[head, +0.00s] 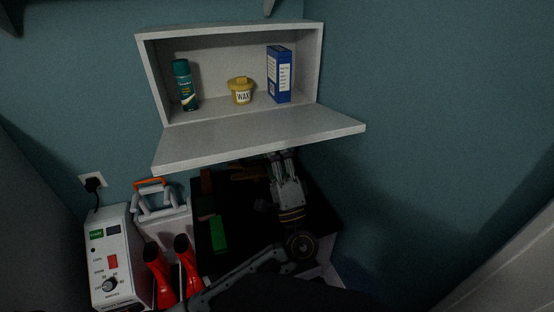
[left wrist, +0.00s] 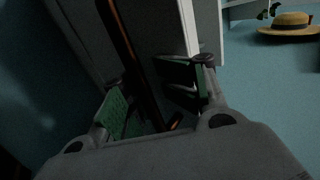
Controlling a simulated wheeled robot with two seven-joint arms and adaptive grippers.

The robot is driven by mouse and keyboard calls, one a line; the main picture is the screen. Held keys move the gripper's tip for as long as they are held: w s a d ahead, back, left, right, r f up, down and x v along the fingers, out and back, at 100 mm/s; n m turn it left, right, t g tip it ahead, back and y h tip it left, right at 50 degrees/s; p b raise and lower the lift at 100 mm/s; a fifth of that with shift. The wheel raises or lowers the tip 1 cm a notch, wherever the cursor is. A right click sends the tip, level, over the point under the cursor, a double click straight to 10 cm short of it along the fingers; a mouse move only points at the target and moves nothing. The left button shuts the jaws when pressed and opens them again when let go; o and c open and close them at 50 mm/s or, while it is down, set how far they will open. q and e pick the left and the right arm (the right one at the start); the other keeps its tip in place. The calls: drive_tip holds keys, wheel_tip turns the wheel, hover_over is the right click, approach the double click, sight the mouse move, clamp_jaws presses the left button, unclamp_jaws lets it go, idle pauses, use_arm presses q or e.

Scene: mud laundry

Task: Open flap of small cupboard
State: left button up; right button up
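The small cupboard (head: 229,30) is white and fixed to the teal wall in the head view. Its flap (head: 255,137) is folded down and juts out nearly level, leaving the front open. Inside stand a green spray can (head: 184,86), a yellow wax tub (head: 241,91) and a blue box (head: 279,75). My left gripper (head: 284,157) is just below the flap's front edge, fingers pointing up. The flap partly hides what lies behind it; contact cannot be told. In the left wrist view its green-padded fingers (left wrist: 153,100) are apart, with no clear object held. My right gripper is not visible.
Below the flap are a dark unit (head: 240,205), a green block (head: 219,234), red boots (head: 172,270), a white control box (head: 108,262) and a carrier with an orange handle (head: 150,184). The left wrist view shows a straw hat (left wrist: 289,27) and a brown pole (left wrist: 124,38).

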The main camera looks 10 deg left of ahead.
sight(275, 138)
use_arm(q)
drive_tip(key=shift+r, duration=3.05)
